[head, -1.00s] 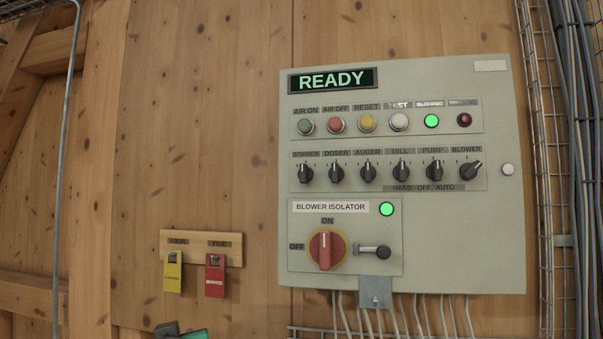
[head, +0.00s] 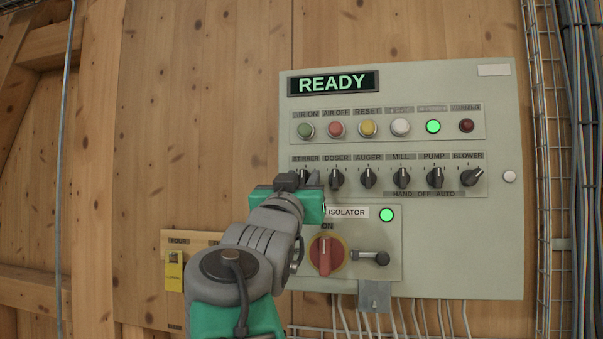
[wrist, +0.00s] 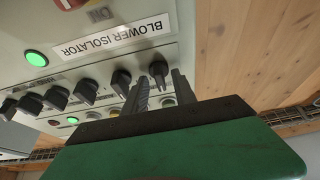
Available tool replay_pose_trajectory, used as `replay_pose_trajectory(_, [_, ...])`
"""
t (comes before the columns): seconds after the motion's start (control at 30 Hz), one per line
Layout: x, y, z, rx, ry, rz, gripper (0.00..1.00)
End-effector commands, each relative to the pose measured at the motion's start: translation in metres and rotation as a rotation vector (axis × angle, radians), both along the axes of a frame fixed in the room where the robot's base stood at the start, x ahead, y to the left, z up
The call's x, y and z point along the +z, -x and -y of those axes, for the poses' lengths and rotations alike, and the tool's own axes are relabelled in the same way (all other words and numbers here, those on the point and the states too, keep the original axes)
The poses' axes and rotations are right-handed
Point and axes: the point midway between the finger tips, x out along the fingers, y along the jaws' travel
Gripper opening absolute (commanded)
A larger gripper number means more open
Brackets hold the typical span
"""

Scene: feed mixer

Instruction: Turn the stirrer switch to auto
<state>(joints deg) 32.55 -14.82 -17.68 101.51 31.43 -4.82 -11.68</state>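The stirrer switch (head: 304,174) is a black rotary knob at the left end of the switch row, under the STIRRER label. In the head view it is partly hidden by my gripper (head: 299,181). In the wrist view, which shows the panel turned over, the stirrer knob (wrist: 158,69) lies between the tips of my gripper's two fingers (wrist: 161,77). The fingers are apart, with a finger on each side of the knob. I cannot tell whether they touch it. The part of the knob in sight looks upright, toward the middle position.
The doser knob (head: 336,177) is close to my gripper's right. The blower knob (head: 472,174) is turned right, toward AUTO. The red isolator handle (head: 325,254) is below. The display (head: 333,82) reads READY.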

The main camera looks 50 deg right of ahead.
Motion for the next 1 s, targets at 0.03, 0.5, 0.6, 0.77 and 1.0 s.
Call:
replay_pose_trajectory(0.03, [0.0004,-0.0002,0.0010,0.000,0.000,0.000,0.33])
replay_pose_trajectory(0.5, [-0.0005,-0.0007,0.0004,0.002,0.000,0.000,0.09])
replay_pose_trajectory(0.6, [-0.0006,-0.0008,0.0003,0.002,0.000,-0.001,0.01])
replay_pose_trajectory(0.77, [-0.0006,-0.0008,0.0003,0.001,0.000,0.000,0.00])
replay_pose_trajectory(1.0, [-0.0006,-0.0008,0.0003,0.001,-0.001,0.000,0.00])
